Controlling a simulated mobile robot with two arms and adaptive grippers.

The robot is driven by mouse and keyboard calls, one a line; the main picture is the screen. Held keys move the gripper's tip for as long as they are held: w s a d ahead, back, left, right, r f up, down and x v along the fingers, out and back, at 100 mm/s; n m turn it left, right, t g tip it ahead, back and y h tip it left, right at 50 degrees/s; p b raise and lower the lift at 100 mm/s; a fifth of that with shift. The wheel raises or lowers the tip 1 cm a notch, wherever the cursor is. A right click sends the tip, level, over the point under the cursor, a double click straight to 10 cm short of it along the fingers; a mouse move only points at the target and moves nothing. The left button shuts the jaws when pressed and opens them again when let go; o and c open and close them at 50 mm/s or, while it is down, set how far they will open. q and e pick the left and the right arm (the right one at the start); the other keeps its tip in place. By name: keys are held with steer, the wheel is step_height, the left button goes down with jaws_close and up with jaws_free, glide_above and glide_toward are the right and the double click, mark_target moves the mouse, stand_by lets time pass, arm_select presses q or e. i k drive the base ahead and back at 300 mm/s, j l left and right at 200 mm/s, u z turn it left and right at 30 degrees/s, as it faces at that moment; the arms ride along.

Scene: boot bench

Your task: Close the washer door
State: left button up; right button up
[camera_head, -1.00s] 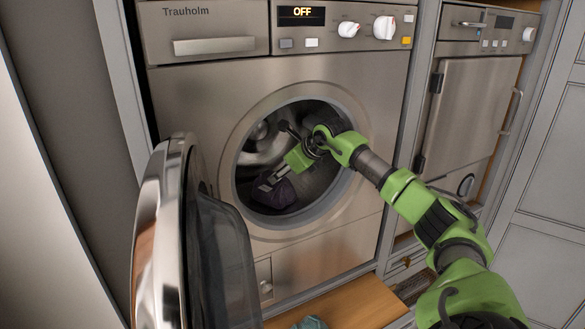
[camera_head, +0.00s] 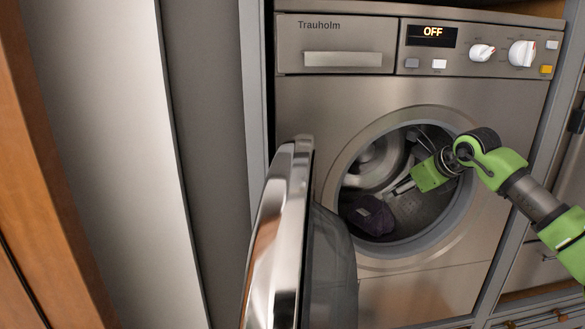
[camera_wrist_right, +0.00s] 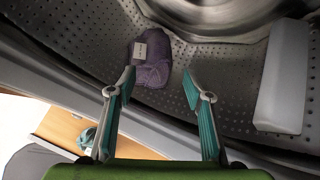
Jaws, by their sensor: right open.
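The washer (camera_head: 320,92) stands in front of me with its display reading OFF. Its round door (camera_head: 278,235) is swung wide open to the left of the drum opening. My right arm reaches in from the right, and my right gripper (camera_head: 400,187) is inside the drum mouth. In the right wrist view my right gripper (camera_wrist_right: 160,85) is open, with nothing between its fingers. A dark purple cloth (camera_head: 371,214) lies at the drum bottom, just beyond the fingertips in the wrist view (camera_wrist_right: 151,68). My left gripper is not in view.
A pale drum paddle (camera_wrist_right: 284,80) is at the right in the wrist view. Below, outside the drum, a teal item (camera_wrist_right: 87,137) lies on a wooden surface (camera_wrist_right: 62,125). A grey wall panel (camera_head: 200,120) stands left of the washer.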

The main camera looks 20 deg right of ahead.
mark_target(277, 292)
steer(key=k+j, duration=0.1)
steer(key=k, duration=0.65)
steer(key=k+j, duration=0.15)
steer(key=k, duration=0.6)
